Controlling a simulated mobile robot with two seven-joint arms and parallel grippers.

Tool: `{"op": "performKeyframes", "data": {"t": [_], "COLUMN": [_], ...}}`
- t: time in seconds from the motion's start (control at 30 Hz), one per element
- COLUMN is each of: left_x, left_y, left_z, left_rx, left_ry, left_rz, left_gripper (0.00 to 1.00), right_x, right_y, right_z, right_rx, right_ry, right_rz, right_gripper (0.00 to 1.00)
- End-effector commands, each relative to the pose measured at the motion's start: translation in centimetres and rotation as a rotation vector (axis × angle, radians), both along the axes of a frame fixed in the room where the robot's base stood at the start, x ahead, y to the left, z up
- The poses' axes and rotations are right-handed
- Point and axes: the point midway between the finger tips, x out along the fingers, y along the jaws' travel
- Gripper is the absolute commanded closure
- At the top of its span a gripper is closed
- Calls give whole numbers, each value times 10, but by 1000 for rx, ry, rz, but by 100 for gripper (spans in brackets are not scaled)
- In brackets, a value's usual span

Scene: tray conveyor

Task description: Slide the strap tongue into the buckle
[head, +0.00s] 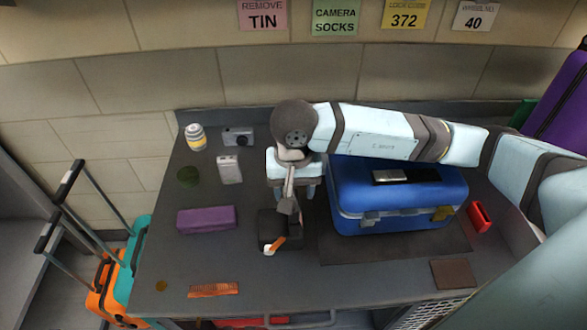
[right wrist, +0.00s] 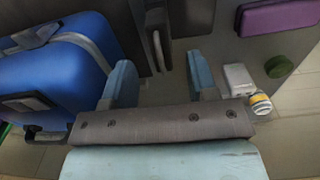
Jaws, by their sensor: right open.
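A grey strap-like piece (head: 289,205) runs down from below my right gripper (head: 292,188) toward a dark block (head: 268,224) on the table. A small orange and white end (head: 275,244) shows at the block's front edge. I cannot tell for sure which part is the tongue and which the buckle. In the right wrist view, my right gripper (right wrist: 163,82) has its two fingers wide apart with nothing held. The dark fittings (right wrist: 156,42) appear beyond the gap between them. The arm hides part of this area in the head view. My left gripper is not in view.
A blue suitcase (head: 390,205) lies right of the gripper, close to the arm. A purple box (head: 207,219), white box (head: 229,170), camera (head: 238,137), can (head: 196,137) and green disc (head: 188,176) are at left. A red item (head: 480,217) is at right.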

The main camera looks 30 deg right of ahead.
Motion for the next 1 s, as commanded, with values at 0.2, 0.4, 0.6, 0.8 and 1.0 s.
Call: {"op": "performKeyframes", "data": {"t": [0.2,0.4,0.6,0.8,1.0], "left_x": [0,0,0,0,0], "left_y": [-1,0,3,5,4], "left_z": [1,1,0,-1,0], "left_rx": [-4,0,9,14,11], "left_ry": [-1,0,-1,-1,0], "left_rz": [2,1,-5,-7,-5], "left_gripper": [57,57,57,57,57], "right_x": [-1,0,0,0,0], "right_y": [0,0,0,0,0], "right_z": [-39,-58,-62,-62,-62], "right_rx": [1,2,1,1,1], "right_ry": [4,1,0,0,0], "right_rz": [-1,1,0,0,0], "right_gripper": [47,47,47,56,100]}}
